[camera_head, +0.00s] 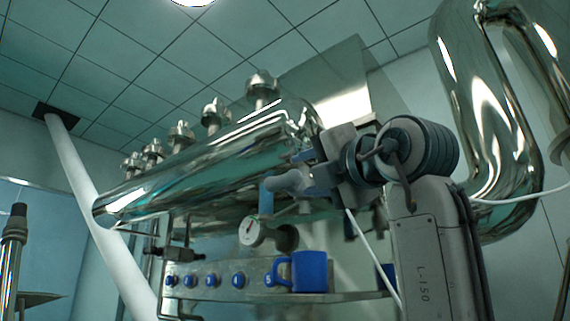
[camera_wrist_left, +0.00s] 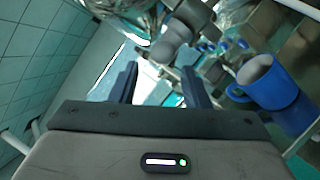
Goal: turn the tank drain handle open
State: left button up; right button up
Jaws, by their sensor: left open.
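A grey valve (camera_head: 288,181) with a short blue handle (camera_head: 266,196) sits below the large shiny tank (camera_head: 205,160), above a pressure gauge (camera_head: 253,231). My left gripper (camera_head: 309,173) is just right of the valve, its dark blue fingers pointing toward it and partly hidden by the wrist. In the left wrist view the fingers (camera_wrist_left: 159,86) are spread apart with nothing held between them. A grey rounded fitting, likely the valve (camera_wrist_left: 176,42), shows beyond the fingertips. Whether a finger touches it, I cannot tell. My right gripper is not in view.
A blue mug (camera_head: 308,271) stands on a narrow shelf below the gripper; it also shows in the left wrist view (camera_wrist_left: 268,80). A panel with several blue knobs (camera_head: 205,279) is at its left. A white sloping pipe (camera_head: 88,205) is at the left, a shiny bent pipe (camera_head: 505,110) at the right.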

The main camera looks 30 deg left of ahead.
aim_at(283, 182)
pick_arm(q)
jog(key=p+x, duration=0.1)
jog(key=x, duration=0.1)
jog(key=p+x, duration=0.1)
jog(key=x, duration=0.5)
jog(key=shift+a+f+p, duration=0.15)
jog(key=shift+f+p, duration=0.1)
jog(key=shift+p, duration=0.15)
jog(key=shift+a, duration=0.25)
jog(key=shift+d, duration=0.1)
jog(key=shift+w, duration=0.1)
jog(key=c, duration=0.5)
grip_shut()
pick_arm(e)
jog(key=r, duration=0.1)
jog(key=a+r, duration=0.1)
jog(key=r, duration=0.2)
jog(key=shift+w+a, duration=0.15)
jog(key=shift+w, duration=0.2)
